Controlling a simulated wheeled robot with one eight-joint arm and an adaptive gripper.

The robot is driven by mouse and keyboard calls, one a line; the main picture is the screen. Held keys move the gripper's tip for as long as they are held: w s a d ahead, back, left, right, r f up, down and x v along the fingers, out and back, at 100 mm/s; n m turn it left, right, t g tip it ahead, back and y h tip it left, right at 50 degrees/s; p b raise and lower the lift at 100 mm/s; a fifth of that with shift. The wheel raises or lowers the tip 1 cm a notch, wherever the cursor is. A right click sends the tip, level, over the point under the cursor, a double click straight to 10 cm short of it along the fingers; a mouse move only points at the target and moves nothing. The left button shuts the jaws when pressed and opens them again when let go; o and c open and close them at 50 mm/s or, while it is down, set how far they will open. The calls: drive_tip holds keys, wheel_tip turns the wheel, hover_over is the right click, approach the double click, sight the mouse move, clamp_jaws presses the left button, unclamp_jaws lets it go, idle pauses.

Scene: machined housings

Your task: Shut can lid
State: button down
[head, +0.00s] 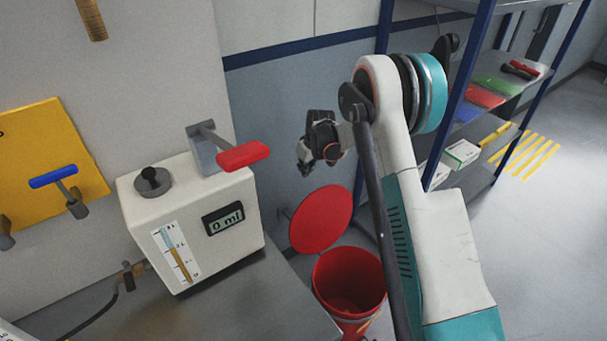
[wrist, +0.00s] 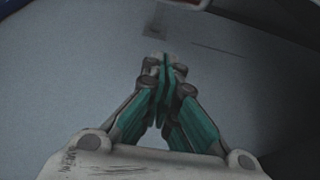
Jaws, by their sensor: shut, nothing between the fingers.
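The red can (head: 349,284) stands on the floor just past the right end of the grey bench, and its inside shows from above. Its round red lid (head: 321,219) is open, tilted up behind the can toward the wall. My gripper (head: 304,168) is in the air above and behind the raised lid in the head view, close to its upper edge; I cannot tell whether they touch. In the wrist view my gripper (wrist: 165,75) has its fingertips together with nothing between them. Part of a red edge (wrist: 188,4) shows at the top there.
A blue-framed shelf (head: 450,100) with boxes and trays stands behind my arm.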

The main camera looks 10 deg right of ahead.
wheel_tip(320, 180, down, 9)
drive_tip(key=s+b, duration=0.1)
drive_tip(key=b, duration=0.3)
drive_tip(key=shift+d+r, duration=0.15)
drive_tip(key=shift+d, duration=0.05)
idle(0.4)
